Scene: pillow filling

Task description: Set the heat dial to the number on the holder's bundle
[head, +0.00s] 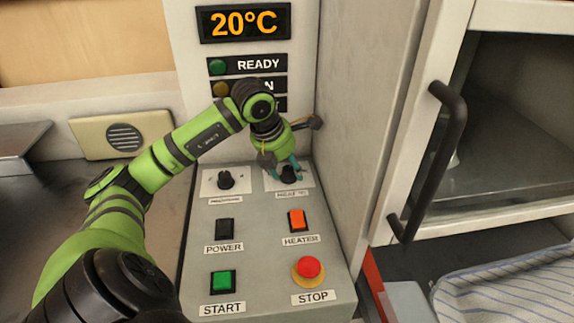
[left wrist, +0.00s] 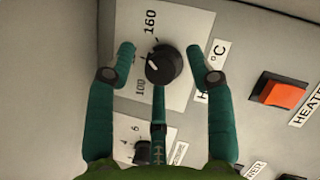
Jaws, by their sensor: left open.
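The heat dial (head: 288,174) is a black knob on a white plate at the upper right of the control panel. In the left wrist view the heat dial (left wrist: 163,64) has a white pointer mark, with 160 and 100 printed around it and a °C label beside it. My left gripper (head: 284,160) is at the dial. In the left wrist view its teal fingers (left wrist: 168,62) are open, one on each side of the knob, apart from it. No holder or bundle can be made out. My right gripper is not in view.
A second black dial (head: 226,180) sits left of the heat dial. Below are the POWER (head: 225,229), orange HEATER (head: 297,220), green START (head: 222,281) and red STOP (head: 309,267) buttons. The display (head: 244,23) reads 20°C. A wall (head: 366,130) stands close on the right.

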